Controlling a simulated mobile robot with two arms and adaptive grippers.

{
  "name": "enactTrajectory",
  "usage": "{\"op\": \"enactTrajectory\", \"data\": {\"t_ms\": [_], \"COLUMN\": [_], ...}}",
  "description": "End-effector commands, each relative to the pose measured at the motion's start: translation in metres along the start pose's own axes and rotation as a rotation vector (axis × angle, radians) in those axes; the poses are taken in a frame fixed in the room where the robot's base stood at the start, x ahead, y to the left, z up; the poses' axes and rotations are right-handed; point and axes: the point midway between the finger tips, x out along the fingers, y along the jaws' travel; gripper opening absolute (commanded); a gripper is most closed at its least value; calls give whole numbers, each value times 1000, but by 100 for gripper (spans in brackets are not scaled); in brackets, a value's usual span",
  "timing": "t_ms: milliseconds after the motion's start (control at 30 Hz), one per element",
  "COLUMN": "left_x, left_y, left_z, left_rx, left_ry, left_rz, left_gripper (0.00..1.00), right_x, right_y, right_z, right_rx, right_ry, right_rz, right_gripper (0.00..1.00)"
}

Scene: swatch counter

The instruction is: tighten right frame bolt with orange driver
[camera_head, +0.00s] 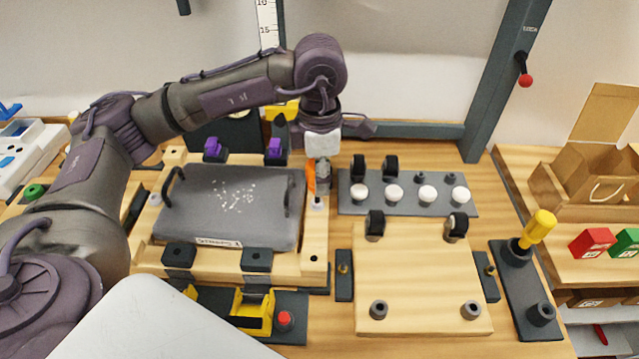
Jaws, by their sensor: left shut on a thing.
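My left gripper (322,178) points down over the right rail of the wooden frame (316,236). It is shut on the orange driver (311,176), which is partly hidden by the fingers. Below the driver, a small pale bolt head (317,204) shows on the right rail. The driver's lower end is close to it; I cannot tell whether they touch. A dark round spot (314,259) lies nearer on the same rail. A grey plate (215,205) with two black handles lies in the frame. My right gripper is not in view.
A dark rack (350,207) with white knobs and black rollers stands right of the gripper. A wooden board (420,285) lies in front of it. A yellow-handled driver (539,226) stands in a dark holder (520,290). Purple clamps (214,147) line the frame's back.

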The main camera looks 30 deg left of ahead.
Motion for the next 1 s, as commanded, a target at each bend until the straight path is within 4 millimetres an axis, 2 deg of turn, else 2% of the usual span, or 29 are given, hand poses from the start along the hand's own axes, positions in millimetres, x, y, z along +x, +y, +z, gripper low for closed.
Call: {"op": "enactTrajectory", "data": {"t_ms": [33, 333, 467, 667, 700, 767, 1000], "left_x": [8, 6, 3, 1, 1, 1, 1], "left_y": [-1, -4, -4, -4, -4, -4, -4], "left_z": [0, 0, -1, -1, -1, -1, 0], "left_rx": [85, 601, 695, 703, 702, 702, 700], "left_ry": [4, 9, 11, 11, 11, 11, 10], "left_rz": [-1, -3, -5, -5, -5, -5, -3], "left_gripper": [0, 0, 0, 0, 38, 48, 49], "right_x": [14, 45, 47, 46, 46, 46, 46], "right_y": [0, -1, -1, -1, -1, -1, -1], "right_z": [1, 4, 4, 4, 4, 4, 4], "right_rx": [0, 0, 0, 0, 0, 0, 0], "right_ry": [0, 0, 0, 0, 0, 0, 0], "right_rz": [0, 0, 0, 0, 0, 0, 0], "right_gripper": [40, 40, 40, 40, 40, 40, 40]}}
